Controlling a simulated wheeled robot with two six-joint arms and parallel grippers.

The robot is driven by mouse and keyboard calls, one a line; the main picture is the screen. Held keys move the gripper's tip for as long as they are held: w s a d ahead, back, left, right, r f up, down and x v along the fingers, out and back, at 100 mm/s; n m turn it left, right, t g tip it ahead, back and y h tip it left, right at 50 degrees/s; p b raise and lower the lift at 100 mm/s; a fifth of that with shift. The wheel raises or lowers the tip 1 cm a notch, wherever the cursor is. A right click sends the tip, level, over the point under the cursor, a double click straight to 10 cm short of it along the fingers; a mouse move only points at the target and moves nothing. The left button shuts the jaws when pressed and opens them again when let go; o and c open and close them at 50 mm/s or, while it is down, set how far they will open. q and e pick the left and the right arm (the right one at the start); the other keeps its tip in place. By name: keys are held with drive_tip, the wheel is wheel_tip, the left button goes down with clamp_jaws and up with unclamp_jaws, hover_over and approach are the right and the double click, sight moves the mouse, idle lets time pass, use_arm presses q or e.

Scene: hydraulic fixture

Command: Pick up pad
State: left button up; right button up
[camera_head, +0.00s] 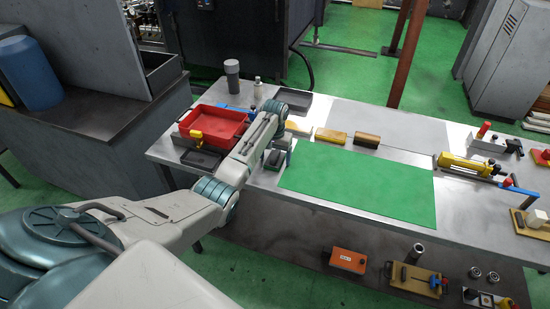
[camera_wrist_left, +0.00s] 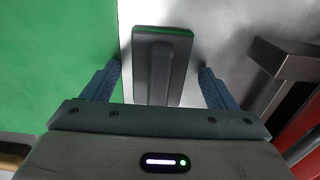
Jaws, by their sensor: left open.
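The pad (camera_wrist_left: 162,65) is a dark grey block with a raised grip along its middle and a thin green edge at its far end. It lies on the metal table top beside the green mat. My left gripper (camera_wrist_left: 160,70) is open, with one blue finger on each side of the pad and a visible gap on both sides. In the head view the left gripper (camera_head: 277,147) is over the table at the mat's left corner, and the pad (camera_head: 274,161) shows only partly below it. My right gripper is not in view.
The green mat (camera_head: 360,184) lies flat and bare to the right. A red tray (camera_head: 213,123) stands to the left, with a small dark tray (camera_head: 201,159) in front. Wooden-toned blocks (camera_head: 331,136) line the mat's far side. A yellow tool (camera_head: 460,164) lies farther right.

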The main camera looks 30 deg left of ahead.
use_arm(q)
drive_tip(key=shift+c, duration=1.3)
drive_tip(key=c, duration=0.9)
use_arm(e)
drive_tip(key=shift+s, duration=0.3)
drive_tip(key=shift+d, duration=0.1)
